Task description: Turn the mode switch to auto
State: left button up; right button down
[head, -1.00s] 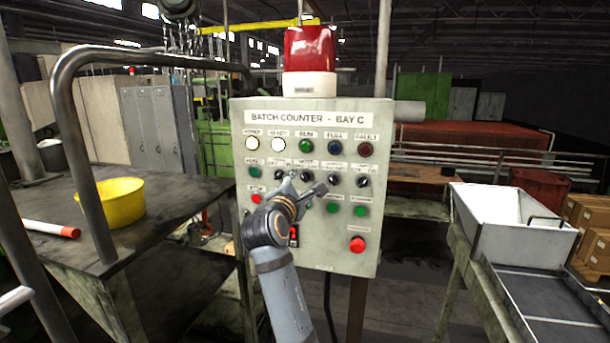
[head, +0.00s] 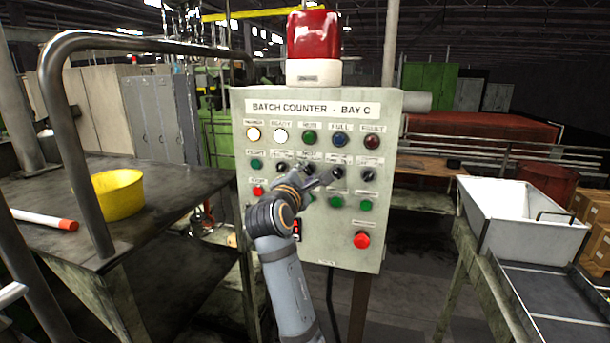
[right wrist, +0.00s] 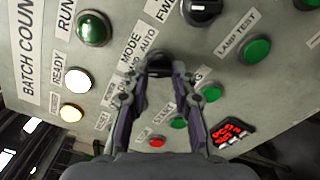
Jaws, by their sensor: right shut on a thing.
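The mode switch is a black knob (head: 311,169) in the second row of the grey control panel, below the green RUN lamp. In the right wrist view the knob (right wrist: 160,62) sits between my right fingertips, beside the MODE label (right wrist: 131,47) with AUTO printed near it. My right gripper (head: 314,177) is shut on this knob, and its fingers (right wrist: 158,72) partly cover it in the wrist view. The knob's exact pointing direction is hard to read. My left gripper is not in view.
Other black knobs (head: 338,173) and green buttons stand close to the right of and below the switch. A red button (head: 361,240) is lower right on the panel. A table with a yellow bowl (head: 121,194) is at left; a white bin (head: 500,215) is at right.

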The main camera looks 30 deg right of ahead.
jog(key=shift+m, duration=0.3)
jog(key=shift+f+m+b, duration=0.15)
jog(key=shift+m+b, duration=0.6)
jog(key=shift+m, duration=0.45)
jog(key=m+b, duration=0.1)
jog(key=m, duration=0.1)
jog(key=shift+m, duration=0.4)
jog(key=m+b, duration=0.3)
jog(key=m, duration=0.1)
jog(key=shift+m, duration=0.3)
jog(key=shift+m+b, duration=0.4)
jog(key=shift+m, duration=0.4)
jog(key=c, duration=1.1)
grip_release()
jog(key=shift+r, duration=0.2)
